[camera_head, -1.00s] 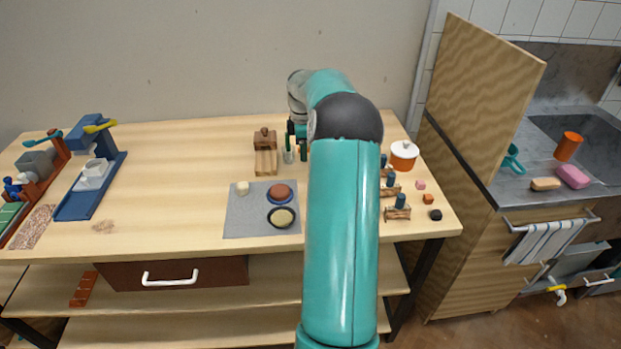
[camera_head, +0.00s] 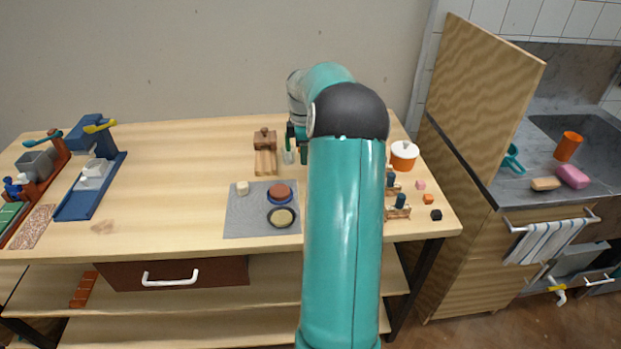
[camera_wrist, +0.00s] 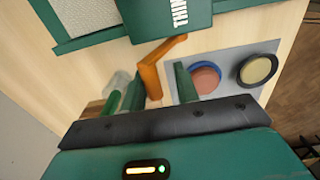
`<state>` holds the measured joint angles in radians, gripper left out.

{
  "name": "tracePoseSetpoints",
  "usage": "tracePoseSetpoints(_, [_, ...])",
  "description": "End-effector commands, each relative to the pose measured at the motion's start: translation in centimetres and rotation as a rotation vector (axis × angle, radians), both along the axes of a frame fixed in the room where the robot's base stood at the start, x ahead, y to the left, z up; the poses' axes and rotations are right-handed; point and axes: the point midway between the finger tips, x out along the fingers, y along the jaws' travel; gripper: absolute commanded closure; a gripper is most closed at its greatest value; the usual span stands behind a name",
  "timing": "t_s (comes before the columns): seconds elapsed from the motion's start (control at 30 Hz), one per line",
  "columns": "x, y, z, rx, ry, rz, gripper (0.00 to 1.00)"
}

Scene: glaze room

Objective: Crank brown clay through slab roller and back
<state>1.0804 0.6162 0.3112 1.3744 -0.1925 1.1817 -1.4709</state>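In the wrist view, a teal frame marked "THIN" (camera_wrist: 171,18), which looks like the slab roller, fills the top. A pale piece (camera_wrist: 92,14) lies within it. A bent orange-brown bar (camera_wrist: 150,76), seemingly its crank, reaches down between the two green fingers of my gripper (camera_wrist: 160,90). In the head view my arm hides the roller and most of the gripper.
A cream round in a dark ring (camera_head: 282,216) lies on the mat's near edge. A wooden tool (camera_head: 265,160) and a clear cup (camera_head: 288,156) are close left of my gripper. A blue press (camera_head: 75,206) stands left, with clear tabletop between.

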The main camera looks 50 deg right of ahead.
Motion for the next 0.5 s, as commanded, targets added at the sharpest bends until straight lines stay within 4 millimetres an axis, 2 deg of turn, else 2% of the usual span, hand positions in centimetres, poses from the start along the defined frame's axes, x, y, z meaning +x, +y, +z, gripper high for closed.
tracePoseSetpoints(0.5, [-0.64,0.65,0.38,0.001,0.001,0.0,0.71])
